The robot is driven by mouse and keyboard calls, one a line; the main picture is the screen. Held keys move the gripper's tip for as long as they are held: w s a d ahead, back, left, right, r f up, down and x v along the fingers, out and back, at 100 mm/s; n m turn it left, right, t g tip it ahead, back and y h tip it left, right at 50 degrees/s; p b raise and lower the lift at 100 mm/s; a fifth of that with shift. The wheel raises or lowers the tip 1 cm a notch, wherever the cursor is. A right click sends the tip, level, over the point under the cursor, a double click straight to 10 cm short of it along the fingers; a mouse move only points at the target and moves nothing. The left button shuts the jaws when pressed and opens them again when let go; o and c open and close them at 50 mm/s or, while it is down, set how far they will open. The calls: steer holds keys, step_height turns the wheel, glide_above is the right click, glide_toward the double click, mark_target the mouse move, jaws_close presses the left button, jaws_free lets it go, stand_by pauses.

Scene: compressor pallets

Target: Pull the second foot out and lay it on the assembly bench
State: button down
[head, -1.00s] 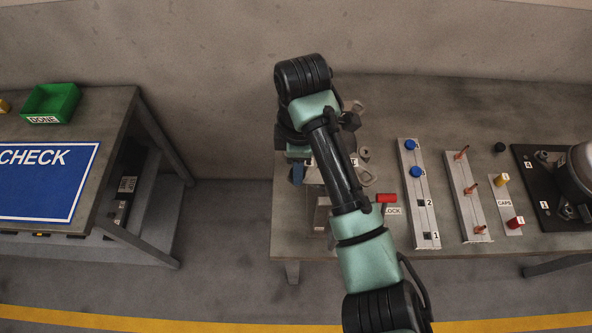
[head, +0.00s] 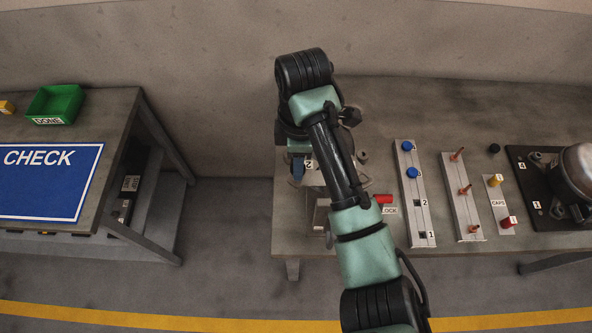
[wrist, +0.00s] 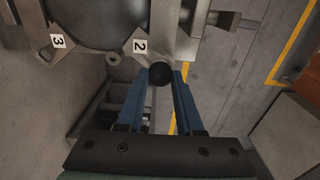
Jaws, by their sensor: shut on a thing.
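In the wrist view, my gripper (wrist: 162,77) has its two blue fingers shut on a round black foot (wrist: 159,74). The foot is at the end of a metal tab carrying label 2 (wrist: 140,46); I cannot tell if it is still seated there. A tab with label 3 (wrist: 58,41) is to the left, beside a dark rounded body (wrist: 100,14). In the head view, a blue finger of my gripper (head: 298,166) shows beside label 2 (head: 308,164); my arm hides most of the fixture. The right-hand bench (head: 450,110) is under it.
Right of my arm stand a rail with blue pieces (head: 411,190), a rail with copper-coloured pegs (head: 466,195), a CAPS strip (head: 497,202) and a dark plate (head: 525,180). A red handle (head: 383,198) is close to my arm. The bench's back is clear.

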steer(key=shift+r+p, duration=1.3)
steer(key=shift+r, duration=0.2)
